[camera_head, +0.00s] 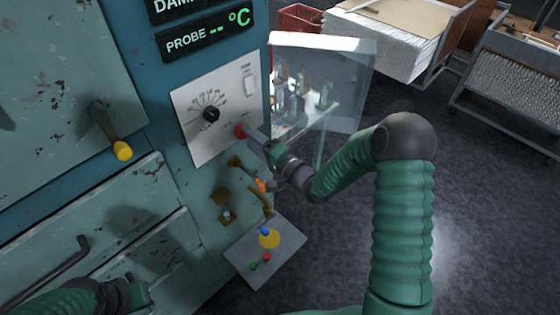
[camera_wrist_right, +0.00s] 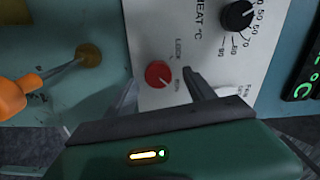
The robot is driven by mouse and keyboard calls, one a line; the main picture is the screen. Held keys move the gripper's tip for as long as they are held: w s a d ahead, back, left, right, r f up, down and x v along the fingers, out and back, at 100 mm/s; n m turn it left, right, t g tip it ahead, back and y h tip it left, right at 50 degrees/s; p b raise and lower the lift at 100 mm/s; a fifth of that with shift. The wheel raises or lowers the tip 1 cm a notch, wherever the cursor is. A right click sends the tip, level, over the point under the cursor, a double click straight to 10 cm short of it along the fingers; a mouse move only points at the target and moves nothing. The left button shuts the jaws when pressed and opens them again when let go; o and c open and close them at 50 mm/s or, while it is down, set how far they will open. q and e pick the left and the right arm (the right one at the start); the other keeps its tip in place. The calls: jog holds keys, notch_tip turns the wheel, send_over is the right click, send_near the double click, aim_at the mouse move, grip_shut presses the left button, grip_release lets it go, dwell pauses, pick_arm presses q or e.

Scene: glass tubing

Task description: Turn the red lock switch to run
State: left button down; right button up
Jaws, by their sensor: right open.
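The red lock switch (camera_head: 241,131) is a small round knob low on the white control panel (camera_head: 190,97). In the right wrist view the red switch (camera_wrist_right: 158,74) sits by the words LOCK and, it seems, RUN; its exact setting is hard to read. My right gripper (camera_head: 250,134) is close in front of the switch. In the wrist view its two open fingers (camera_wrist_right: 162,90) lie to either side of the knob, with nothing held; contact cannot be told.
A black dial (camera_head: 211,114) sits beside the switch, and a white rocker switch (camera_head: 249,79) above. A clear screen (camera_head: 345,85) stands right of the panel.

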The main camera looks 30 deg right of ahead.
pick_arm(q)
jog(key=shift+b+x, duration=0.65)
jog(key=shift+x, duration=0.2)
pick_arm(e)
jog(key=v, duration=1.6)
jog(key=shift+a, duration=0.25)
notch_tip(320, 180, down, 9)
jog(key=s+n+g+h, duration=0.2)
jog(key=n+g+h, duration=0.4)
jog(key=n+g, duration=0.2)
pick_arm(q)
jog(key=shift+d, duration=0.3)
pick_arm(e)
jog(key=s+a+n+g, duration=0.3)
jog(key=s+a+g, duration=0.2)
jog(key=s, duration=0.6)
jog(key=shift+f+n+g, duration=0.2)
jog(key=shift+n+g, duration=0.2)
jog(key=shift+g, duration=0.3)
